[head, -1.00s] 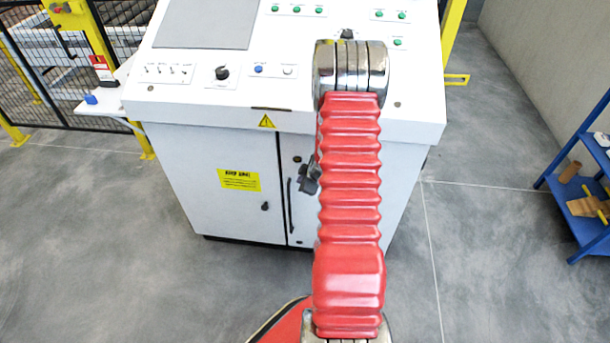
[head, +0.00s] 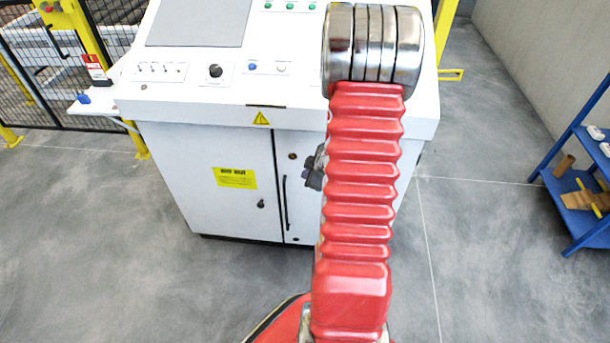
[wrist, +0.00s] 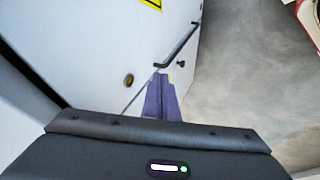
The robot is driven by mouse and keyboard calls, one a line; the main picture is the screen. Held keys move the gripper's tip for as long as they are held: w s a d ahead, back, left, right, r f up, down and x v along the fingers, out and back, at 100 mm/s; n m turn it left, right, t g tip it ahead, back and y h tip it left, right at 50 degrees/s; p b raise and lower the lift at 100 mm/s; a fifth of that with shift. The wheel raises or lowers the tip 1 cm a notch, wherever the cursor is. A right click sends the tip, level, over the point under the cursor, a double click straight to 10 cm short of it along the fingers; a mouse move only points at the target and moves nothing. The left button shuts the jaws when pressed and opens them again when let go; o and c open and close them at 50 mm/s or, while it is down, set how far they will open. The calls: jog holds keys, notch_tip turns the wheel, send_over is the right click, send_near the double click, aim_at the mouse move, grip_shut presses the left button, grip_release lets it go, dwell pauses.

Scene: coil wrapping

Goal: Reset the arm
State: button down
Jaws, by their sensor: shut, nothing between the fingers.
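My red ribbed arm (head: 362,190) rises through the middle of the head view to a shiny metal joint (head: 373,45) in front of the white control cabinet (head: 205,180). My gripper (head: 314,168) shows as a small dark shape just left of the arm, partly hidden by it. In the wrist view its purple fingers (wrist: 161,97) are together with nothing between them. They point along the cabinet's front, near a black door handle (wrist: 178,45) and a round lock (wrist: 129,80). Whether they touch the cabinet cannot be told.
A blue shelf (head: 577,210) with a brown roll and other items stands at the right. A black mesh fence (head: 50,80) with yellow posts is at the left. Grey floor (head: 480,260) is clear between cabinet and shelf.

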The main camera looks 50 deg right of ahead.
jog(key=shift+s+r, duration=0.1)
dwell(0.6)
jog(key=s+d+f+m+g+h, duration=0.1)
jog(key=s+d+f+m+g, duration=0.2)
jog(key=s, duration=0.4)
jog(key=s+a+r+m+g+h, duration=0.1)
jog(key=s+a+r+m+g, duration=0.25)
jog(key=r, duration=0.35)
jog(key=s+a+r+t+y, duration=0.1)
jog(key=a+r, duration=0.7)
jog(key=a, duration=0.4)
jog(key=a+r+t+y, duration=0.1)
jog(key=a+r+t, duration=0.1)
jog(key=a+r, duration=0.7)
jog(key=s+a+r+t+y, duration=0.1)
jog(key=a+r+t+y, duration=0.1)
jog(key=a+r, duration=0.6)
jog(key=a, duration=0.6)
jog(key=shift+s+a+r, duration=0.2)
jog(key=shift+s+a, duration=0.1)
jog(key=shift+a, duration=0.05)
jog(key=shift+n, duration=0.25)
